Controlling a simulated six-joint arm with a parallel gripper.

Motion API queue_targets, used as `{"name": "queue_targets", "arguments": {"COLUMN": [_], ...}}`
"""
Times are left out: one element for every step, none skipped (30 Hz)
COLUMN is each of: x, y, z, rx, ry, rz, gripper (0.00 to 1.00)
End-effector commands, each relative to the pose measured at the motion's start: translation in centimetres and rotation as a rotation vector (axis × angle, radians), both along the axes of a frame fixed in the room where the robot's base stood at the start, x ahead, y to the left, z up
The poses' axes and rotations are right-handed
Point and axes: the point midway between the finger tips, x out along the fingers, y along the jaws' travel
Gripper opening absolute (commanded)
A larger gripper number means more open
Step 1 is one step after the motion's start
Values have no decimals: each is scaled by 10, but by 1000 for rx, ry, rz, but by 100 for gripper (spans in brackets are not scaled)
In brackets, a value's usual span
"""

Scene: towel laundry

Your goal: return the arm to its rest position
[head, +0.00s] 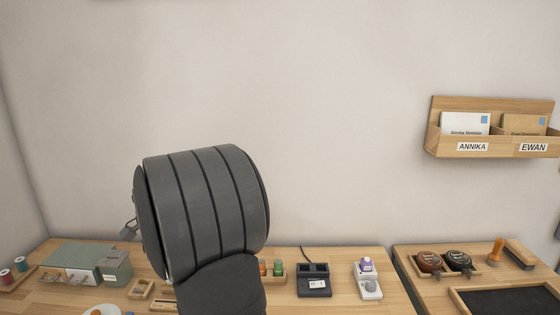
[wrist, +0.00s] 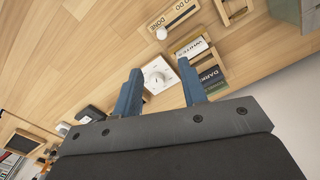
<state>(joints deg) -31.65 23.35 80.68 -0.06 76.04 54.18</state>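My gripper (wrist: 159,65) shows in the wrist view with its two blue fingers apart and nothing between them. It is above the wooden table (wrist: 105,40). Past the fingertips, a white device with a round dial (wrist: 157,75) lies on the table, apart from the fingers as far as I can tell. In the head view my dark grey arm stands raised in front of the wall and hides part of the table. My gripper's fingers cannot be made out there.
In the head view, a green-grey box (head: 75,262), a black device (head: 314,281) and a white stand with a purple-topped item (head: 367,281) line the table. A second table at right holds a dark tray (head: 510,299). A wooden letter rack (head: 490,127) hangs on the wall.

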Motion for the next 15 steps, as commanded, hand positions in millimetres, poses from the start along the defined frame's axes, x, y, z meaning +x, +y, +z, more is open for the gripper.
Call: {"name": "queue_targets", "arguments": {"x": [0,-1,-1,-1,-1,-1,-1,-1,-1,-1,-1,-1,-1,-1,-1], "y": [0,0,0,0,0,0,0,0,0,0,0,0,0,0,0], "z": [-11,-17,-25,-31,-37,-46,-51,-57,-65,-71,-77,-84,-89,-94,-100], "rx": [-1,-2,-1,-2,-1,-2,-1,-1,-1,-2,-1,-1,0,-1,-1], "ry": [3,4,3,3,3,4,3,3,3,4,3,3,2,3,3], "rz": [0,0,0,0,0,0,0,0,0,0,0,0,0,0,0], "gripper": [39,39,39,39,39,39,39,39,39,39,39,39,39,39,39]}}
